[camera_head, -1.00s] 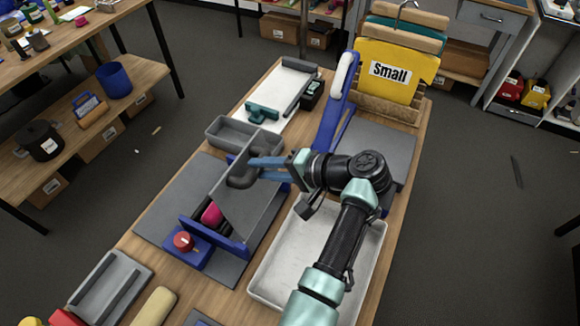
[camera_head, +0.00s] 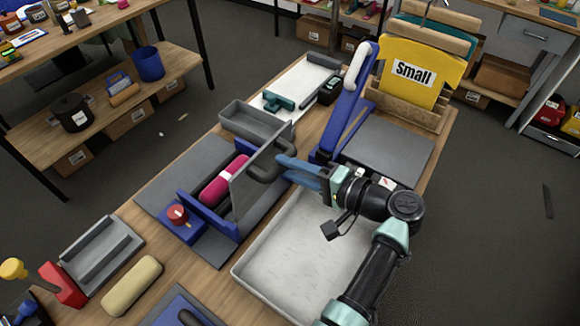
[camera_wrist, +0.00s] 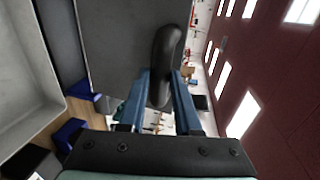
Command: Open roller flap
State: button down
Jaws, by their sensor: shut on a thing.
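The roller flap (camera_head: 258,178) is a grey panel hinged on a blue-framed unit (camera_head: 213,228). It stands raised, roughly upright, on the right side of the opening. A magenta roller (camera_head: 222,180) shows inside the unit. My gripper (camera_head: 284,172) is shut on the dark curved handle (camera_head: 258,165) of the flap. In the wrist view the blue fingers (camera_wrist: 160,92) lie on both sides of the handle (camera_wrist: 166,62), with the grey flap panel (camera_wrist: 125,45) to the left.
A white tray (camera_head: 290,255) lies right of the unit, below my arm. A blue lever frame (camera_head: 345,110) stands behind my gripper. A grey bin (camera_head: 255,122) sits at the unit's far end. A red knob (camera_head: 177,214) is at its near end.

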jog(key=shift+f, duration=0.3)
jog(key=c, duration=1)
grip_release()
jog(key=o, duration=0.4)
jog(key=shift+r, duration=0.1)
jog(key=shift+b+v, duration=1.85)
jog(key=shift+v, duration=4.6)
